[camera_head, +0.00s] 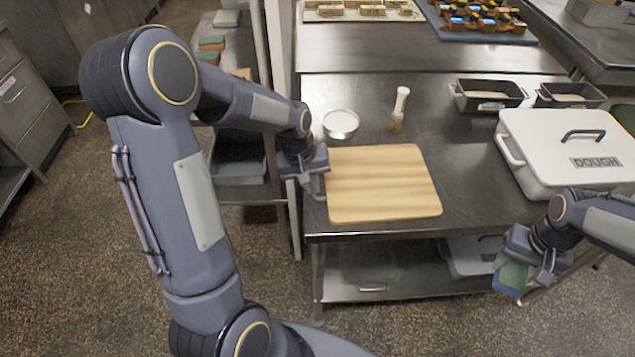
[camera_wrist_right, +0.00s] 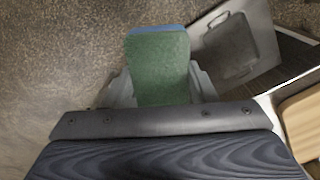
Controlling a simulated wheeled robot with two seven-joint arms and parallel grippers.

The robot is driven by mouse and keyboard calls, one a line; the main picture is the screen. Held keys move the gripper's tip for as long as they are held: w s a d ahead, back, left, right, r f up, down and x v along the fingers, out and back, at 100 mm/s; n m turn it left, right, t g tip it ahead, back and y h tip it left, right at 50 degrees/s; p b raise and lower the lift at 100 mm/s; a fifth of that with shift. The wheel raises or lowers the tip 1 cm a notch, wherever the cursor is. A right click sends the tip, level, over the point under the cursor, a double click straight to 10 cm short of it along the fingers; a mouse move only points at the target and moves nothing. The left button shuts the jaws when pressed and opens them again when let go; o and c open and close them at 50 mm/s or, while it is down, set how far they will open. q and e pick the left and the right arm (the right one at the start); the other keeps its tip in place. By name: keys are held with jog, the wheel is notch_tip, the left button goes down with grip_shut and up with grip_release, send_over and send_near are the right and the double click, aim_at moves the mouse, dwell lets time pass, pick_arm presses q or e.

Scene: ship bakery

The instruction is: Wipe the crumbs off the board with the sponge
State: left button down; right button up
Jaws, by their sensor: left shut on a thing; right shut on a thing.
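The wooden board (camera_head: 384,184) lies flat near the front left corner of the steel table. No crumbs can be made out on it at this size. My left gripper (camera_head: 316,186) is shut on the board's left edge. My right gripper (camera_head: 532,273) is shut on the sponge, off the table's front edge at the lower right. The sponge (camera_head: 512,279) is green with a blue layer. It also shows between the fingers in the right wrist view (camera_wrist_right: 160,68). A corner of the board (camera_wrist_right: 302,125) shows at the right of that view.
A white dough box (camera_head: 550,180) with a lid stands on the right of the table. A white bowl (camera_head: 341,123) and a shaker (camera_head: 399,108) stand behind the board. Two dark loaf tins (camera_head: 489,104) are at the back right. The steel top right of the board is clear.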

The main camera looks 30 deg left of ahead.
dwell(0.3)
jog(key=w+a+r, duration=0.2)
jog(key=w+a, duration=0.2)
jog(key=a, duration=0.2)
jog(key=w+a+r, duration=0.1)
jog(key=w+a, duration=0.3)
jog(key=a, duration=0.2)
jog(key=w+a+r, duration=0.2)
jog(key=w+a, duration=0.3)
jog(key=a, duration=0.1)
jog(key=shift+a+r, duration=0.15)
jog(key=shift+r, duration=0.2)
jog(key=a+r, duration=0.3)
jog(key=a, duration=0.9)
send_over(368, 173)
jog(key=shift+f, duration=2.45)
jog(key=shift+f, duration=1)
